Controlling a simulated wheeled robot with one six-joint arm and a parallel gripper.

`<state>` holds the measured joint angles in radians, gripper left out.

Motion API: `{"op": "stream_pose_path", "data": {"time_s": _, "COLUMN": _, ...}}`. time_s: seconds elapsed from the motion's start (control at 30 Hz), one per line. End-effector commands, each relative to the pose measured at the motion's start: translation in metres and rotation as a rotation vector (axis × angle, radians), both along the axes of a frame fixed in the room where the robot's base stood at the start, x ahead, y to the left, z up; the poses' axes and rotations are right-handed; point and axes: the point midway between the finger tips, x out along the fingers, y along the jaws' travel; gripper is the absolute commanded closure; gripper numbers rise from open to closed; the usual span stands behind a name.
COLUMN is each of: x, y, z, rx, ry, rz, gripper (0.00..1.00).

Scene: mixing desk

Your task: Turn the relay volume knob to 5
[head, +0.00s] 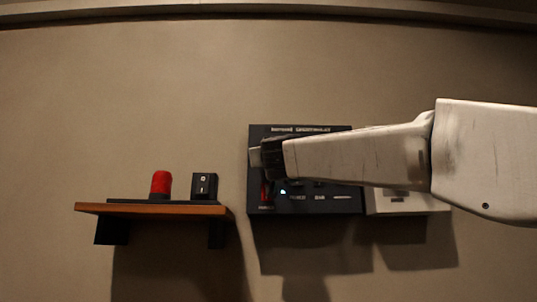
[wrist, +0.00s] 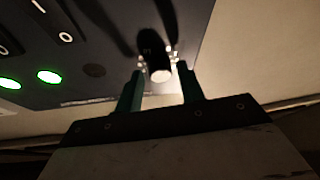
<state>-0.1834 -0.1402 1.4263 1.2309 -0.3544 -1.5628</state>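The dark control panel (head: 310,207) is mounted on the wall in the head view, and my arm crosses in front of much of it. In the wrist view, a dark round knob (wrist: 149,45) with a pale end stands out from the panel (wrist: 110,84), with small light marks around it. I cannot read its setting or confirm its label. My gripper (wrist: 160,72) is open, its two green fingers apart with the pale end of the knob between or just beyond their tips. I cannot tell whether they touch it. In the head view my gripper (head: 264,157) is at the panel's left side.
The panel also carries rocker switches (wrist: 58,22), lit green lamps (wrist: 48,76), a dark lamp (wrist: 93,70) and a red part (head: 266,190). A pale box (head: 405,202) adjoins it on the right. A wooden shelf (head: 150,209) holds a red cylinder (head: 160,183) and a black switch box (head: 205,186).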

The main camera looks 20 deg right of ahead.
Motion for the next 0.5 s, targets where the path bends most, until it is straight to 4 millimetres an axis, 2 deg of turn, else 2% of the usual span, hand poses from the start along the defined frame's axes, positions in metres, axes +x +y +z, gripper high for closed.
{"op": "stream_pose_path", "data": {"time_s": 0.03, "x": -0.0001, "y": 0.0000, "z": 0.0000, "rx": 0.000, "ry": 0.000, "rz": 0.000, "gripper": 0.76}}
{"op": "stream_pose_path", "data": {"time_s": 0.1, "x": -0.0001, "y": 0.0000, "z": 0.0000, "rx": 0.000, "ry": 0.000, "rz": 0.000, "gripper": 0.96}}
{"op": "stream_pose_path", "data": {"time_s": 0.5, "x": 0.0003, "y": 0.0015, "z": -0.0007, "rx": 0.046, "ry": -0.015, "rz": 0.001, "gripper": 0.95}}
